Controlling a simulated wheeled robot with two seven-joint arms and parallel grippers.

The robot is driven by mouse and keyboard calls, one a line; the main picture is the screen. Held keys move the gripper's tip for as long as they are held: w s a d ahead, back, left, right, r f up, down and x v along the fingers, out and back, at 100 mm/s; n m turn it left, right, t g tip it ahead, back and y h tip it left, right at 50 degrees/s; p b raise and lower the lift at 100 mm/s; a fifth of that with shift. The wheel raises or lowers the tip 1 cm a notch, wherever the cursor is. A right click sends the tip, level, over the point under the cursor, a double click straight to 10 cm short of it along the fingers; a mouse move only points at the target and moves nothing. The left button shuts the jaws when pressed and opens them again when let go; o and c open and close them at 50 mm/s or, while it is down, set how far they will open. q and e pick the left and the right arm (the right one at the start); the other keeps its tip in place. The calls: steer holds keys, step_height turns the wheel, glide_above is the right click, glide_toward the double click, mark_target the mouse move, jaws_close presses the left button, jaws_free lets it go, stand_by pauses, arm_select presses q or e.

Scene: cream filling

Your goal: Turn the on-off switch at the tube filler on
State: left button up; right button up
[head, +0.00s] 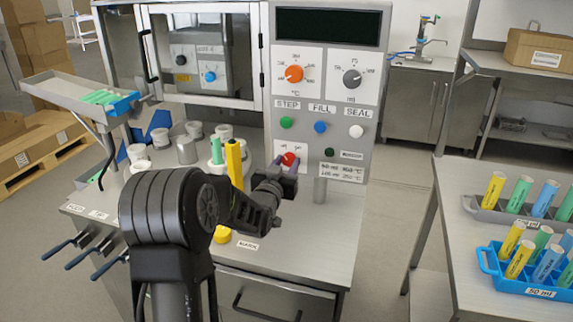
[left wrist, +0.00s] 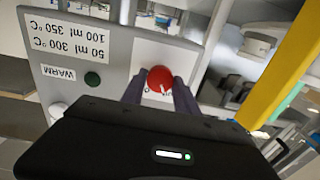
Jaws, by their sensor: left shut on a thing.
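The tube filler's control panel (head: 328,110) stands upright behind the counter. Its red on-off knob (head: 289,159) sits on a white label plate at the lower left of the panel. My left gripper (head: 287,164) reaches the panel and is shut on the red knob. In the left wrist view the red knob (left wrist: 159,79) sits between the two dark fingers, with a white mark on its face. The lettering beside the knob is partly hidden by the fingers. My right gripper is not in view.
A yellow post (head: 234,163) stands close left of my left gripper. White cups (head: 138,153) stand on the counter's left. A table with a blue rack (head: 530,288) of colored tubes stands at right.

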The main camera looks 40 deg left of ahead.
arm_select(q)
jaws_close()
steer(key=m+b, duration=0.2)
steer(key=b, duration=0.1)
steer(key=shift+f+m, duration=0.2)
steer(key=shift+m, duration=0.1)
steer(key=m+b, duration=0.2)
steer(key=shift+b, duration=0.4)
steer(key=m+b, duration=0.2)
steer(key=m, duration=0.2)
steer(key=shift+r+m+b, duration=0.15)
steer(key=shift+m+b, duration=0.65)
steer(key=shift+m, duration=0.9)
